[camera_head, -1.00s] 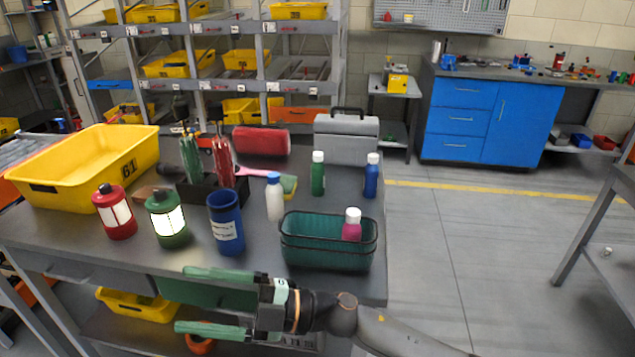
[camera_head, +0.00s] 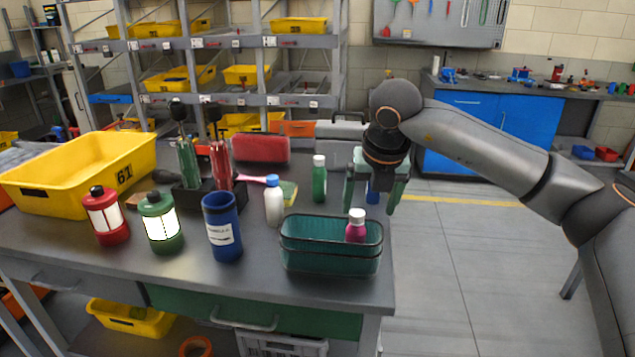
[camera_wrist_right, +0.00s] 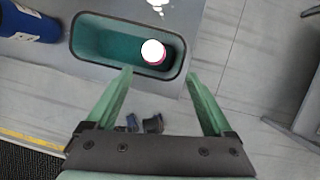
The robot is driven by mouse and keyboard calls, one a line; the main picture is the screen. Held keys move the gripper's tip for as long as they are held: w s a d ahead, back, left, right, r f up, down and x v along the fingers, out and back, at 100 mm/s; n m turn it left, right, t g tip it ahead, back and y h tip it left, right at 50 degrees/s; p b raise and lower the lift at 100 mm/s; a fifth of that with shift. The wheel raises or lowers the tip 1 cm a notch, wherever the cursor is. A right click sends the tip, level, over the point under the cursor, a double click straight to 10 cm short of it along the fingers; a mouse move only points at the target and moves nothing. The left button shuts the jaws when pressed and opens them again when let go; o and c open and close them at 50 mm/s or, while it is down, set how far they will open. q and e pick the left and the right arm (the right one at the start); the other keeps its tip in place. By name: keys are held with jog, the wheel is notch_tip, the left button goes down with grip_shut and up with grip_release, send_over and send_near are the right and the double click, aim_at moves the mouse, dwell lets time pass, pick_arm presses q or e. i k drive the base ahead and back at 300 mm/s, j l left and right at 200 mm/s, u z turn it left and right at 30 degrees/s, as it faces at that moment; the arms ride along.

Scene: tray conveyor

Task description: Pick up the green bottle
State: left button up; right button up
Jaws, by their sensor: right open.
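The green bottle (camera_head: 319,180) with a white cap stands upright on the grey table in the head view, behind the teal bin (camera_head: 300,262). My right gripper (camera_head: 371,205) is open and points down, to the right of the green bottle and apart from it. My left gripper is not in view.
A pink bottle (camera_head: 356,228) stands in the teal bin. A white bottle (camera_head: 274,203) stands left of the green bottle, with a blue container (camera_head: 222,240) nearer the front. A red case (camera_head: 262,149) lies behind. My arm partly hides a grey toolbox (camera_head: 343,131).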

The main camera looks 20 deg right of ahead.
aim_at(319, 172)
jog(key=i, duration=0.95)
